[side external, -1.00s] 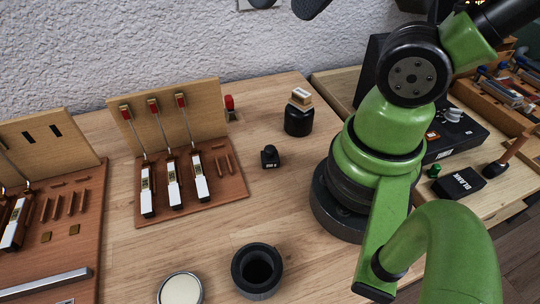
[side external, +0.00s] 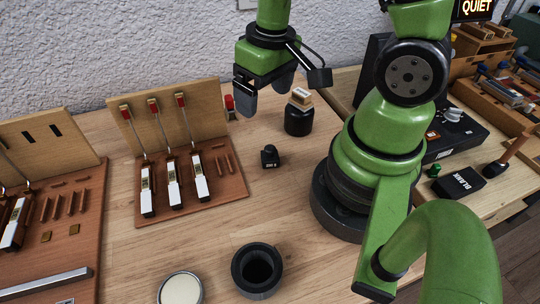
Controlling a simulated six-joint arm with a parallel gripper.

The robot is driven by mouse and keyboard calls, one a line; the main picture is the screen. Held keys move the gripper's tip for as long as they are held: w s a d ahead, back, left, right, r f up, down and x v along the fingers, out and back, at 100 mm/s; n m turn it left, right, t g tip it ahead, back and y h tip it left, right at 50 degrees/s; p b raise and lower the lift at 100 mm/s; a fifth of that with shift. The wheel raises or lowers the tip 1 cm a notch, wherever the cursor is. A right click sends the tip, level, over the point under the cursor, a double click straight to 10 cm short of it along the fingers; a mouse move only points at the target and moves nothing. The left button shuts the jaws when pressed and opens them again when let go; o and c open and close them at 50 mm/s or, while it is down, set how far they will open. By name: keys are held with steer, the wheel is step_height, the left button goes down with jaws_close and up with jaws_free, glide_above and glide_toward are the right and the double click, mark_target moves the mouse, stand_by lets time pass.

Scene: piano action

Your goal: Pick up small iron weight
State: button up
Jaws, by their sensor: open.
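The small iron weight (side external: 270,157) is a small black block with a knob on top. It stands upright on the wooden table, right of the piano action model. My gripper (side external: 266,100) is open and empty, with grey fingers pointing down. In the picture it appears above the weight, clearly apart from it, in front of the white wall.
A piano action model (side external: 190,180) with white keys and red-tipped hammers stands left of the weight. A black jar (side external: 299,118) with a wooden block on top is behind right. A black cup (side external: 257,270) and a round tin (side external: 180,288) sit in front. Table between is clear.

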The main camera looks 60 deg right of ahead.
steer(key=g, duration=0.1)
glide_above(270, 147)
steer(key=f, duration=0.5)
steer(key=shift+s+d, duration=0.2)
steer(key=shift+w+a+f, duration=0.1)
steer(key=shift+f, duration=2.3)
steer(key=shift+w+a+f, duration=0.1)
steer(key=shift+f, duration=2.25)
steer(key=shift+c, duration=0.5)
steer(key=c, duration=1.1)
